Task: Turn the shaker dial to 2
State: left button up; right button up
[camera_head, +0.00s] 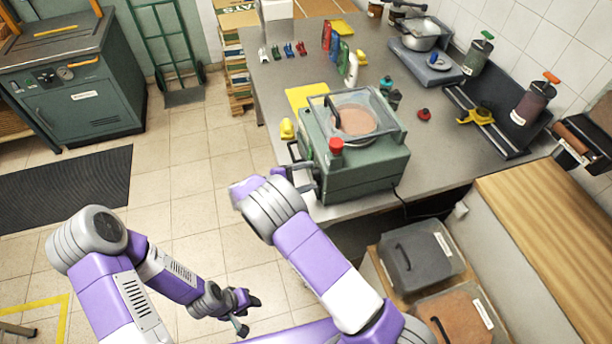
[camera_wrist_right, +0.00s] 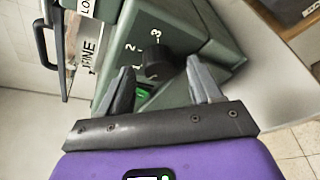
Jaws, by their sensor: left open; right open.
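The shaker (camera_head: 365,186) is a green box with a clear lid and a red knob on top, standing at the table's near edge. Its black round dial (camera_wrist_right: 157,60) shows in the right wrist view, with the figures 2 and 3 printed beside it. I cannot tell which figure the dial points to. My right gripper (camera_head: 303,178) is at the shaker's front left side. In the right wrist view its open fingers (camera_wrist_right: 158,76) lie on either side of the dial, with no clear grip on it. My left gripper (camera_head: 243,312) hangs open and empty, low over the floor.
The grey table (camera_head: 450,150) carries a yellow pad (camera_head: 308,95), small bottles (camera_head: 390,92) and a scale (camera_head: 428,65) beyond the shaker. Grey (camera_head: 420,258) and orange (camera_head: 460,318) bins stand below at the right.

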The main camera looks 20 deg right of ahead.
jog(key=c, duration=1)
jog(key=shift+s+f+m+t+h+b, duration=0.1)
jog(key=shift+m+t+h+b, duration=0.4)
jog(key=shift+m+b, duration=1.7)
jog(key=shift+w+f+m+t+h+b, duration=0.15)
jog(key=shift+m+t+h+b, duration=0.7)
jog(key=shift+b, duration=2.35)
jog(key=shift+s+f+m+t+h+b, duration=0.1)
jog(key=shift+s+m+h+b, duration=0.05)
jog(key=shift+m+b, duration=2.25)
jog(key=shift+c, duration=0.2)
jog(key=shift+n+b, duration=0.25)
jog(key=shift+b, duration=0.05)
jog(key=o, duration=1)
jog(key=shift+o, duration=0.2)
jog(key=shift+a, duration=0.1)
